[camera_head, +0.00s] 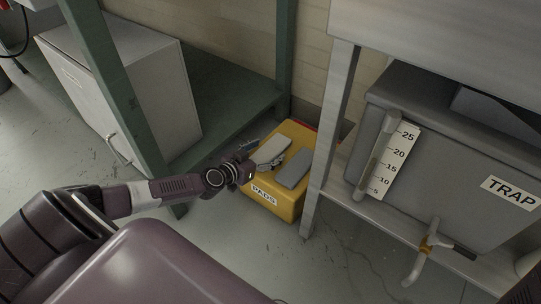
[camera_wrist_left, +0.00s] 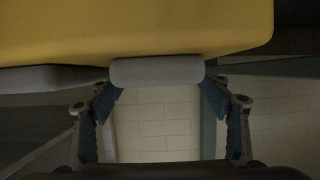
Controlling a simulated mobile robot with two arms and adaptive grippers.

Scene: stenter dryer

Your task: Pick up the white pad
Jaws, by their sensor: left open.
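The white pad (camera_head: 272,150) lies on top of a yellow box (camera_head: 262,190) labelled PADS, beside a darker grey pad (camera_head: 293,168). My left gripper (camera_head: 262,157) reaches in from the left and is at the near end of the white pad, with its fingers apart. In the left wrist view the white pad's end (camera_wrist_left: 157,70) shows between the two open fingertips (camera_wrist_left: 160,86), against the yellow box (camera_wrist_left: 140,25). Whether the fingers touch the pad cannot be told. My right gripper is not in view.
A green metal frame (camera_head: 118,95) with a white cabinet (camera_head: 150,85) stands left of the box. A table leg (camera_head: 328,140) rises close on its right. Further right is a grey TRAP tank (camera_head: 455,165) with a gauge and a tap. Bare floor (camera_head: 335,265) lies in front.

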